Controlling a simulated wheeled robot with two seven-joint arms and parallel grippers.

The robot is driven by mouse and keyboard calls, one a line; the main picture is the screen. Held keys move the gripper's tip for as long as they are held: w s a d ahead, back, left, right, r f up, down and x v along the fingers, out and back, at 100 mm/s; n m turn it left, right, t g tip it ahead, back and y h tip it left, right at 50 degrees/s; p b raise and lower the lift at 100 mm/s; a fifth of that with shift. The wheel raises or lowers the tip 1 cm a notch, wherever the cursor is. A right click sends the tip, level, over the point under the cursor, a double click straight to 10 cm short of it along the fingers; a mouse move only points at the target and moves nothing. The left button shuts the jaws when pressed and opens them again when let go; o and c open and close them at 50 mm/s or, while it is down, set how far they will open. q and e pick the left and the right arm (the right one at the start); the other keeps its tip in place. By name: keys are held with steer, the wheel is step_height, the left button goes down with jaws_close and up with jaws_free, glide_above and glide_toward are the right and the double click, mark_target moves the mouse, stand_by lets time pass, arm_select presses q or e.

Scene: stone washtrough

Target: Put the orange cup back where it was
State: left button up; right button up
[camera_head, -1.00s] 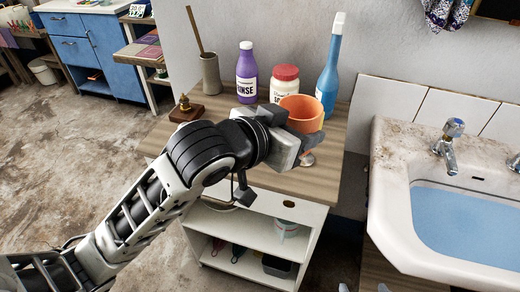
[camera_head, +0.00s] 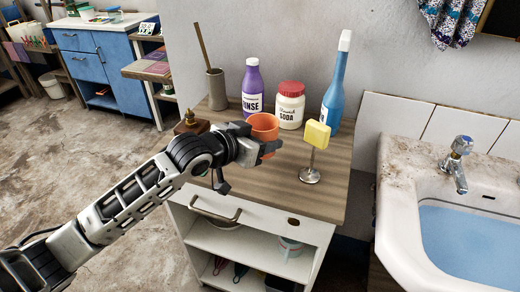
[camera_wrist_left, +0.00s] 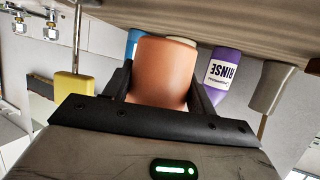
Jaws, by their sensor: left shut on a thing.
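The orange cup (camera_head: 263,127) is upright above the left-middle part of the wooden cabinet top (camera_head: 250,185). My left gripper (camera_head: 268,146) is shut on it. In the left wrist view the cup (camera_wrist_left: 163,72) sits between the two dark fingers, with the picture upside down. I cannot tell whether the cup's base touches the wood, because the gripper hides it. My right gripper does not show.
Behind the cup stand a purple rinse bottle (camera_head: 252,88), a soda jar (camera_head: 290,106) and a blue bottle (camera_head: 335,85). A yellow block on a metal stand (camera_head: 317,135) is to the right. A brass object (camera_head: 191,123) and a grey holder (camera_head: 216,88) are left. The sink (camera_head: 400,220) lies right.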

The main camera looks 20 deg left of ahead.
arm_select(q)
steer(key=shift+f, duration=1.65)
steer(key=shift+f, duration=0.1)
steer(key=o, duration=1.1)
steer(key=shift+c, duration=0.2)
steer(key=shift+a, duration=0.15)
steer(key=v, duration=1.2)
